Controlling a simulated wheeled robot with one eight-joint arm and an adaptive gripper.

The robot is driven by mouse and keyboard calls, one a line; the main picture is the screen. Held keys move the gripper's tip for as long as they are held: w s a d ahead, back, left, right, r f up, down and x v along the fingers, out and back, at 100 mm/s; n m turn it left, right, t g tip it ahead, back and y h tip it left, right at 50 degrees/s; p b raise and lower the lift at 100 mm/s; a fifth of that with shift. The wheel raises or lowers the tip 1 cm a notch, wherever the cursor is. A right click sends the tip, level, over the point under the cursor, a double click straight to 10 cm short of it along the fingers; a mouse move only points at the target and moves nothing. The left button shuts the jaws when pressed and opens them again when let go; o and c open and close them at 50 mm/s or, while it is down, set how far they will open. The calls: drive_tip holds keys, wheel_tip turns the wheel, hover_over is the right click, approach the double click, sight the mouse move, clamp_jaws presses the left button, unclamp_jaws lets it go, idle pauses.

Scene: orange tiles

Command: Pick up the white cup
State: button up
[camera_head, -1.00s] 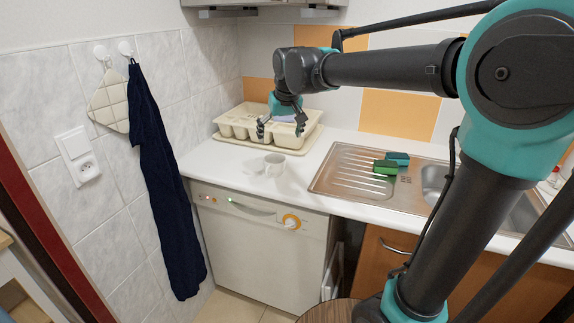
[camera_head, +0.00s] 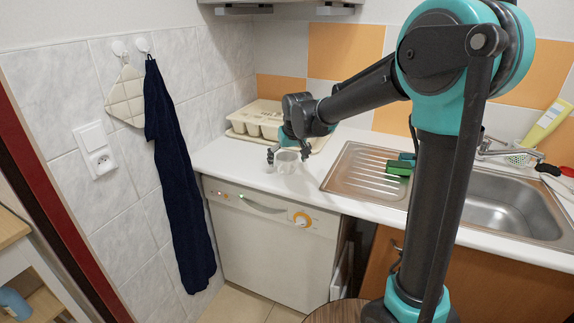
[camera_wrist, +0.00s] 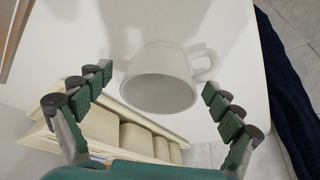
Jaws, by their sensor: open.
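The white cup (camera_head: 286,163) stands on the white counter (camera_head: 232,163) above the dishwasher, near the counter's front edge. In the wrist view the cup (camera_wrist: 162,80) sits between and beyond the two fingers, with its handle (camera_wrist: 204,62) at the upper right. My gripper (camera_head: 287,156) is at the cup in the head view, with one finger on each side. In the wrist view my gripper (camera_wrist: 157,92) is open, and the fingers look apart from the cup. Part of the cup is hidden behind the gripper in the head view.
A cream dish rack (camera_head: 262,121) stands behind the cup by the wall. The metal sink (camera_head: 490,202) is to the right, with green sponges (camera_head: 400,166) on its drainboard. A dark blue towel (camera_head: 176,180) hangs at the left. The counter left of the cup is clear.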

drive_tip(key=shift+w+a+f, duration=0.1)
drive_tip(key=shift+w+f, duration=0.15)
drive_tip(key=shift+f, duration=0.45)
drive_tip(key=shift+c, duration=0.5)
drive_tip(key=c, duration=1.3)
drive_tip(key=shift+r, duration=0.15)
